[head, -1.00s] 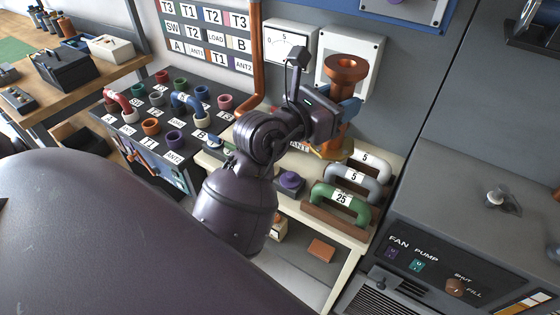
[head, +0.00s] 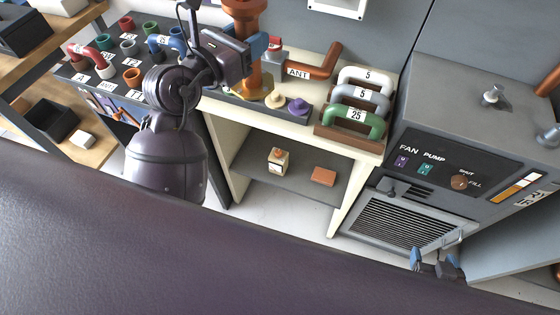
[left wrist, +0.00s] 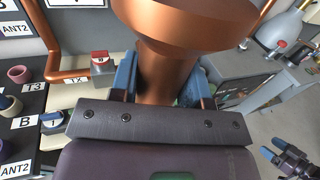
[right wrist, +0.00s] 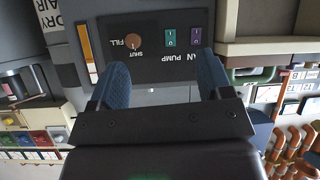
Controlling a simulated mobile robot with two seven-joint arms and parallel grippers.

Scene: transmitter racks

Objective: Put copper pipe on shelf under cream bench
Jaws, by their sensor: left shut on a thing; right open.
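My left gripper (head: 256,47) is shut on an upright copper pipe (head: 247,12) with a wide flange and a gold-coloured foot. The foot is over the cream bench top (head: 225,112); I cannot tell whether it touches it. The left wrist view shows the copper pipe (left wrist: 165,75) large between the blue fingers. The grey shelf (head: 252,160) under the bench holds a small cream box (head: 278,160) and a brown block (head: 323,176), with bare room around them. My right gripper (head: 433,261) is open and empty in front of the grey cabinet's grille; it also shows in the right wrist view (right wrist: 163,80).
Green, grey and white handles (head: 347,115) stand in a rack at the bench's right end. A socket panel (head: 100,65) is left of the bench. A grey cabinet (head: 440,110) stands right of it.

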